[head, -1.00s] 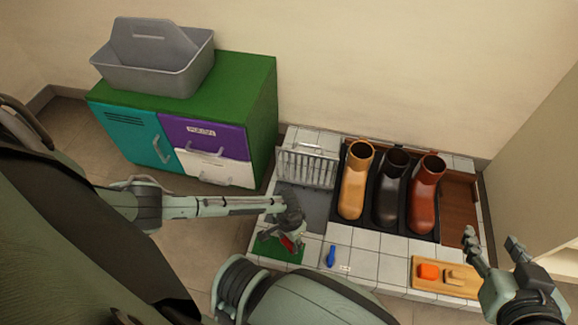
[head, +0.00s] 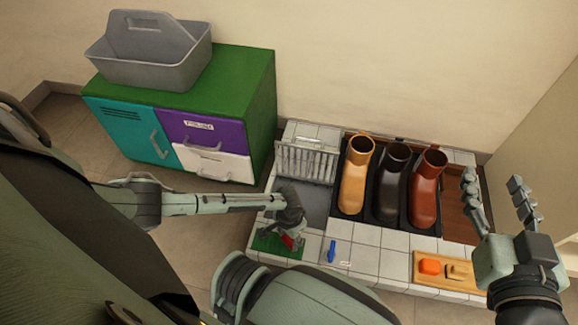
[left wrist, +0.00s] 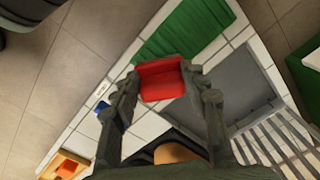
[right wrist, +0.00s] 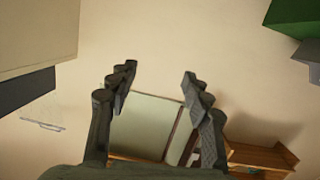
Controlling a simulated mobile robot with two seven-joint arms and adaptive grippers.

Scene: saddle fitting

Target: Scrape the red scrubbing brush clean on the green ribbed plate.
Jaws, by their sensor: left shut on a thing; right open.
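The red scrubbing brush (head: 288,241) is between the fingers of my left gripper (head: 290,236), which is shut on it. It shows as a red block in the left wrist view (left wrist: 161,80), held between both fingertips. The green ribbed plate (head: 264,243) lies at the front left of the tiled platform; it also shows in the left wrist view (left wrist: 184,30), just beyond the brush. The brush overlaps the plate in the head view; I cannot tell whether they touch. My right gripper (head: 494,186) is open and empty at the right, also in its wrist view (right wrist: 158,74).
A grey tray with a white rack (head: 305,163) lies behind the plate. Three boots, tan (head: 355,185), black (head: 391,190) and brown (head: 425,190), stand mid-platform. A blue item (head: 331,251) and a wooden board (head: 421,277) with an orange block lie in front. A cabinet (head: 262,110) stands left.

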